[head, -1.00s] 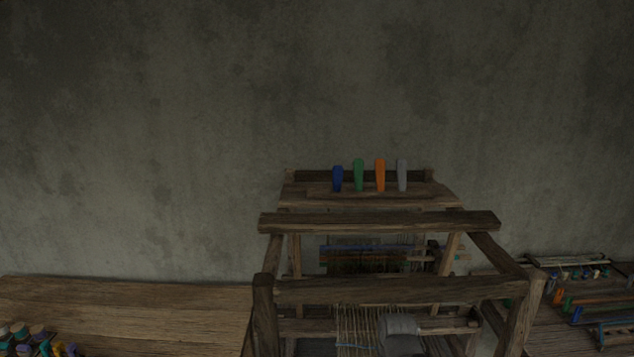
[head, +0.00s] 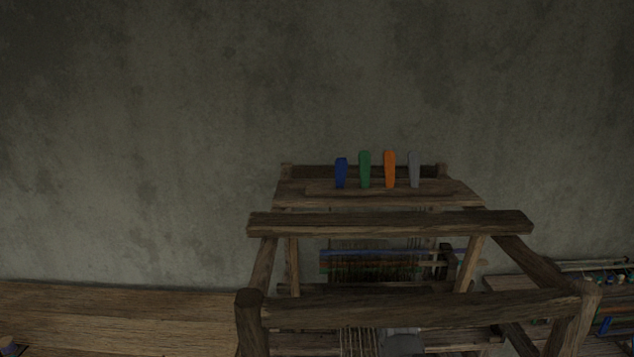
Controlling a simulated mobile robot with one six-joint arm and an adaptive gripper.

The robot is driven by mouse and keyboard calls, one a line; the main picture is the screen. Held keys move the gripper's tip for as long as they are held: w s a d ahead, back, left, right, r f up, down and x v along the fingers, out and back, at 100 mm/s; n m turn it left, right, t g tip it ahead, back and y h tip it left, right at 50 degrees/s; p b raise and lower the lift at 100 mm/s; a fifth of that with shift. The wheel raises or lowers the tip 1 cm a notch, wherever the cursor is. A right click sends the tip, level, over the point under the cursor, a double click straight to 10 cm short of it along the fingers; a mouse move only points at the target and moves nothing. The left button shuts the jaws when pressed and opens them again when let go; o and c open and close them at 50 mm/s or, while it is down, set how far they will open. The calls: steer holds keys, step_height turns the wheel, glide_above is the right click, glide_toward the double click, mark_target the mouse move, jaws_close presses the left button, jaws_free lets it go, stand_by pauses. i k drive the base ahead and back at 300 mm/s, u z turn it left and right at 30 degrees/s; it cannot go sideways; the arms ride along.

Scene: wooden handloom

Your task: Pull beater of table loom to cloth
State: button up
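The wooden table loom (head: 390,222) stands at the lower middle of the head view. Pale warp threads (head: 358,342) show at its bottom edge. Behind the front bars hang dark, dense threads (head: 375,268) with a blue rod (head: 370,253) across them. I cannot tell which bar is the beater, and the woven cloth is not clearly visible. A grey rounded part shows at the bottom edge in front of the warp; I cannot tell whether it belongs to my arm. My gripper's fingers are not seen.
Blue (head: 341,173), green (head: 364,170), orange (head: 390,170) and grey (head: 413,170) levers stand on the loom's top. A rack with coloured pieces (head: 605,325) stands right. A plain wall is behind.

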mark_target(477, 225)
steer(key=u, duration=0.6)
steer(key=k, duration=1.2)
steer(key=z, duration=0.6)
